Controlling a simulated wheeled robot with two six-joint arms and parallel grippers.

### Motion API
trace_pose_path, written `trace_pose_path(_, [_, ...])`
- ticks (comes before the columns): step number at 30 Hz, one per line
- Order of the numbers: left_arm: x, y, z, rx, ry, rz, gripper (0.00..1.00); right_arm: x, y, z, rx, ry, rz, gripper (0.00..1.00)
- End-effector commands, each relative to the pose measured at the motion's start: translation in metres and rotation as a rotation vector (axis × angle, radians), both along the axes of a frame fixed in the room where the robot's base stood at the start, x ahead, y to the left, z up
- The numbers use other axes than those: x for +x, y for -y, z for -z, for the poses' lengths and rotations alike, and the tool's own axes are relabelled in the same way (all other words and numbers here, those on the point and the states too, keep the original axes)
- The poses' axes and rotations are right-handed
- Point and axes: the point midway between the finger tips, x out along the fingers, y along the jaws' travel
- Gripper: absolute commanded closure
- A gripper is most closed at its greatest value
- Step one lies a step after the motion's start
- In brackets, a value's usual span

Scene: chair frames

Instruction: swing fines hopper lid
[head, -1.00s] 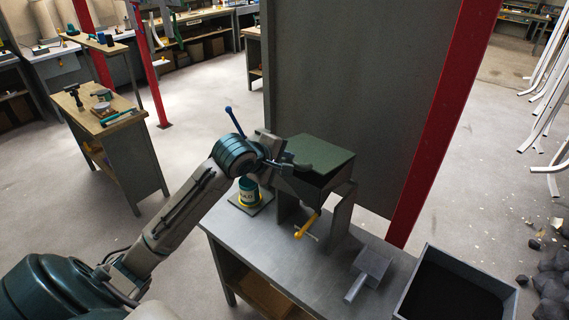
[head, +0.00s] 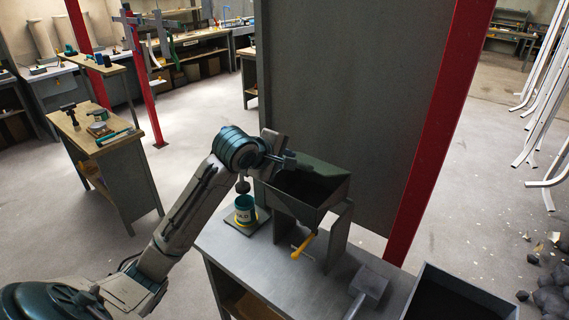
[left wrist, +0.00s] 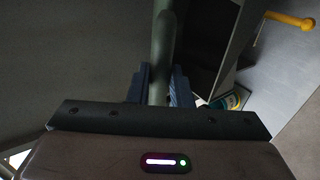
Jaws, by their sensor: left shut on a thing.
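The fines hopper (head: 312,215) stands on the grey bench, its dark mouth showing. Its green lid (head: 318,166) is tilted up along the far side of the mouth. My left gripper (head: 286,161) is at the lid's left end, above the hopper. In the left wrist view, my left gripper (left wrist: 158,92) is shut on the green lid handle (left wrist: 160,50), which passes between the fingers. The hopper also shows there as a dark opening (left wrist: 205,40). My right gripper is out of view.
A yellow-handled lever (head: 303,246) sticks out of the hopper's front. A labelled can (head: 245,210) stands to its left on the bench (head: 240,258). A grey scoop (head: 368,283) and a dark bin (head: 455,290) are to the right. A grey panel (head: 345,100) rises close behind.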

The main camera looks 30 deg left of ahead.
Motion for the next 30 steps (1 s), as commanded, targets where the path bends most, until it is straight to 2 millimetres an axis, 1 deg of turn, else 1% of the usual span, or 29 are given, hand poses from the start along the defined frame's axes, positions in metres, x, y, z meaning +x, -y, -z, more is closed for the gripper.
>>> trace_pose_path(4, [0.000,0.000,-0.001,0.000,0.001,0.000,1.00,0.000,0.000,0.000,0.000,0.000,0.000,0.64])
trace_pose_path(7, [0.004,0.000,-0.005,0.000,0.003,0.000,1.00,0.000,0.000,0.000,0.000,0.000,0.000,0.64])
trace_pose_path(20, [0.032,0.002,-0.041,-0.002,0.004,-0.001,1.00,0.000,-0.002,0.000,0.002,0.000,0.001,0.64])
trace_pose_path(24, [0.035,0.003,-0.045,0.000,0.001,0.000,1.00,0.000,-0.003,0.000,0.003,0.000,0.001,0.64])
trace_pose_path(30, [0.035,0.003,-0.045,0.001,0.001,0.001,1.00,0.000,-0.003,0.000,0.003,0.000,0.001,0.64])
